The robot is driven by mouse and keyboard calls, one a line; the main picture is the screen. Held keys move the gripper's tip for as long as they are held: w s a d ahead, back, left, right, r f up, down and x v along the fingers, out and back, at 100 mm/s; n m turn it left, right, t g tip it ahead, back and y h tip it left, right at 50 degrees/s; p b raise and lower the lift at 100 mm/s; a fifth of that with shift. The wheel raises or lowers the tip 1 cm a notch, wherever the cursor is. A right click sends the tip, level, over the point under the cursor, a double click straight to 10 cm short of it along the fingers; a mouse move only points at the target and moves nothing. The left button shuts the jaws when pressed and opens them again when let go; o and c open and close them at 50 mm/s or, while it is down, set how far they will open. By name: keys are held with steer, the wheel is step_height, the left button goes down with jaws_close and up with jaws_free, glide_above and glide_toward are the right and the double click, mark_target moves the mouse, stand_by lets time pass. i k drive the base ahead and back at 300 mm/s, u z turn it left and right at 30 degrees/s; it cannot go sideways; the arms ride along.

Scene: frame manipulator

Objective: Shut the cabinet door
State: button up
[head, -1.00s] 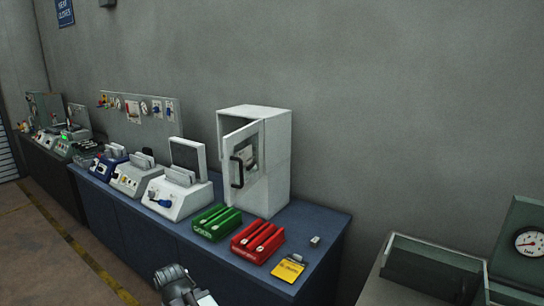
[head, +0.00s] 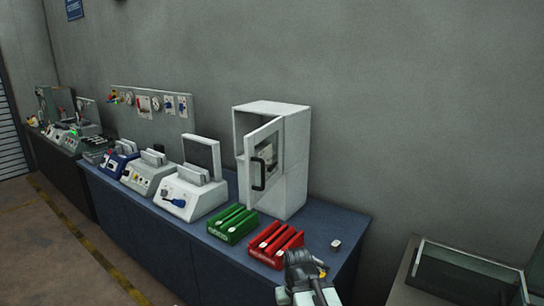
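The white cabinet (head: 293,165) stands upright on the blue bench against the wall. Its framed door (head: 262,160) with a window and a black handle (head: 258,174) stands partly open, swung out toward the front. Inside, part of a light object shows through the opening and window. My gripper (head: 302,262) is at the bottom of the head view, in front of the bench's right part and apart from the door. Its fingers are too small and dark to tell whether they are open or shut.
A green tray (head: 232,223) and a red tray (head: 275,246) sit on the blue bench (head: 190,255) in front of the cabinet. A white device (head: 190,195) with a raised lid stands left of it. A small white item (head: 335,244) lies at right.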

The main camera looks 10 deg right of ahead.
mark_target(254, 194)
steer(key=z, duration=0.1)
steer(key=i, duration=1)
steer(key=u, duration=0.1)
